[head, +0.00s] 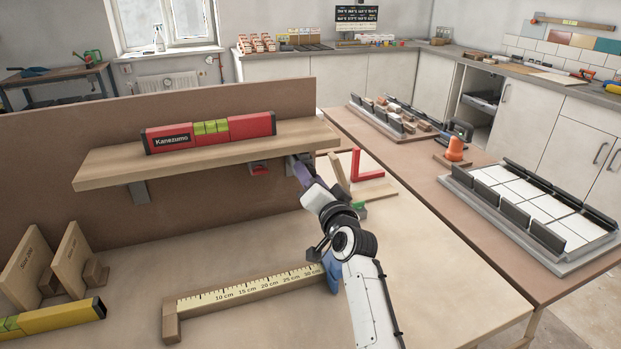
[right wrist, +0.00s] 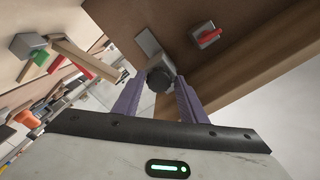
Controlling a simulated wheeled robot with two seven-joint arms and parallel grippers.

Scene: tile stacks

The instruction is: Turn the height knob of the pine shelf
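The pine shelf (head: 110,170) is fixed to the brown upright panel, with a red Kanezumo spirit level (head: 208,132) lying on top. My right gripper (head: 297,168) reaches under the shelf's right end. In the right wrist view, its two purple fingers (right wrist: 158,84) stand on either side of the dark round height knob (right wrist: 158,80). The fingertips appear to touch the knob on both sides. In the head view the knob is hidden behind the gripper. My left gripper is not in view.
A red lever (head: 260,169) sits under the shelf, left of my gripper; it also shows in the right wrist view (right wrist: 209,37). A red square (head: 366,166) stands to the right.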

